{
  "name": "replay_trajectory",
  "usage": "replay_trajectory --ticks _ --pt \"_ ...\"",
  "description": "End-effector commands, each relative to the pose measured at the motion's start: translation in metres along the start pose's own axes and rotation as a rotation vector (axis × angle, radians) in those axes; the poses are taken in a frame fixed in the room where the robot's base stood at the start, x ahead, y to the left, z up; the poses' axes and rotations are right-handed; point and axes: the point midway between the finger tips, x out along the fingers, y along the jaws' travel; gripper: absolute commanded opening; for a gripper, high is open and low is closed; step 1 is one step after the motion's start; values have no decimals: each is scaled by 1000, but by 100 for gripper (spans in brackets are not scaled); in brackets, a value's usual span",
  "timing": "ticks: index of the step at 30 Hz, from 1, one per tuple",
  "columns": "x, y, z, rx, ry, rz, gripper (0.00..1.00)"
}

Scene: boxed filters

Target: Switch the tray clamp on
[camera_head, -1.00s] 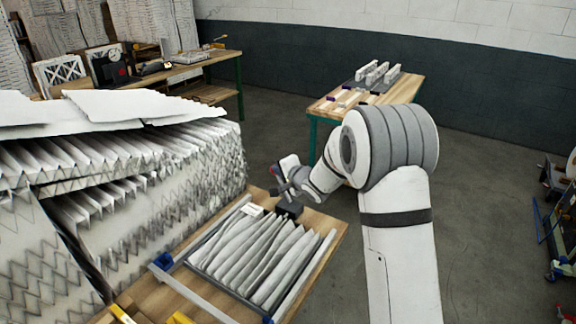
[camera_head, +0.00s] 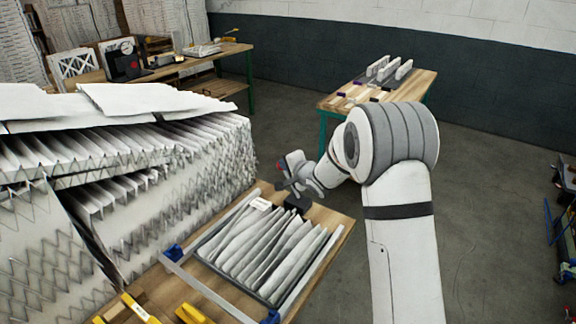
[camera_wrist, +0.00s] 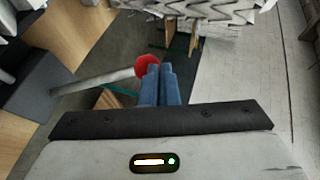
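The tray clamp has a dark box (camera_head: 298,203) at the back edge of the wooden bench, by the tray of pleated filters (camera_head: 262,246). In the wrist view its dark block (camera_wrist: 45,85) is at the left. A pale lever (camera_wrist: 95,82) runs from the block and ends in a red knob (camera_wrist: 147,66). My gripper (camera_wrist: 160,70) has its two blue fingers side by side with almost no gap. The knob is right beside the left fingertip; I cannot tell if they touch. In the head view my gripper (camera_head: 285,178) is just above the clamp box.
A large stack of pleated filters (camera_head: 120,180) stands left of the bench. Blue clamp pieces (camera_head: 173,252) and yellow parts (camera_head: 192,314) are at the bench's near side. Another table (camera_head: 420,84) stands behind. The floor (camera_head: 490,200) to the right is mostly clear.

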Motion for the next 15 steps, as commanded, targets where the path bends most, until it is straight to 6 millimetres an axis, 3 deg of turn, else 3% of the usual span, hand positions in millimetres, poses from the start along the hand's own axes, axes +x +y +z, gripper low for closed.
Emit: replay_trajectory --ticks 7,15 --pt "-36 -21 -4 -1 0 -3 0" --pt "-83 -30 -2 -2 2 -4 0"
